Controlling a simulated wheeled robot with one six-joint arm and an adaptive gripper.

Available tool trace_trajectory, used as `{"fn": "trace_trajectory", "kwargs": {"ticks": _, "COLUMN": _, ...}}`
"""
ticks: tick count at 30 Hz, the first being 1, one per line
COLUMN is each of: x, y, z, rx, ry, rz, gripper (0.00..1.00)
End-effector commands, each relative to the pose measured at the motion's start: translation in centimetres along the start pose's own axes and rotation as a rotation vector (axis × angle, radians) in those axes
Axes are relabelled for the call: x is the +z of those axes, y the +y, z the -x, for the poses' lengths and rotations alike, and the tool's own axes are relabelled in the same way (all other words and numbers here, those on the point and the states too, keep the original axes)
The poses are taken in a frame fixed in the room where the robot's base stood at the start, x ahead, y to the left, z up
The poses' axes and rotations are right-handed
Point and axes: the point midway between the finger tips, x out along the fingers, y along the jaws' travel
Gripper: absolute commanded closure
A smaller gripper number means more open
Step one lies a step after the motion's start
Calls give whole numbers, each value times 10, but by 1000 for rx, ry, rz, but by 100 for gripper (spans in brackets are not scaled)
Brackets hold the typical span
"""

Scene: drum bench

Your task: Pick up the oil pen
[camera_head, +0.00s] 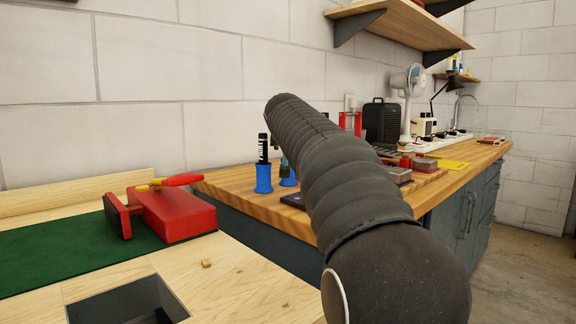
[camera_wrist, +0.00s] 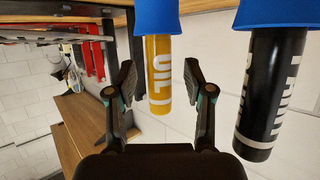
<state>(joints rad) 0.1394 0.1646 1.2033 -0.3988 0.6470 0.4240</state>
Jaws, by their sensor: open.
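The oil pen is a yellow marker (camera_wrist: 158,75) with white lettering, standing in a blue cup (camera_wrist: 157,14). The wrist view is upside down, so the pen points downward there. My gripper (camera_wrist: 160,84) is open, with one finger on each side of the yellow pen. I see gaps beside the pen; how deep it sits between the fingers is hard to tell. In the head view my arm hides the yellow pen; its blue cup (camera_head: 288,180) partly shows.
A black marker (camera_wrist: 269,95) stands in another blue cup (camera_head: 264,180) close beside the gripper. A dark flat object (camera_head: 293,200) lies near the cups. A fan (camera_head: 407,82) stands farther back.

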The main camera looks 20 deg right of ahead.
Motion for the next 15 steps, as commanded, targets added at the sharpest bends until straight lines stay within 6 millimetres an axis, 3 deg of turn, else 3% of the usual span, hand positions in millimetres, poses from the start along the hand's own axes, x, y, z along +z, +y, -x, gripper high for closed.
{"fn": "trace_trajectory", "kwargs": {"ticks": 8, "x": 0, "y": 0, "z": -6, "rx": -1, "ry": 1, "rz": -1, "gripper": 48}}
{"fn": "trace_trajectory", "kwargs": {"ticks": 13, "x": 0, "y": 0, "z": -6, "rx": 0, "ry": 1, "rz": -1, "gripper": 88}}
{"fn": "trace_trajectory", "kwargs": {"ticks": 15, "x": 0, "y": 0, "z": -6, "rx": 0, "ry": 1, "rz": -1, "gripper": 94}}
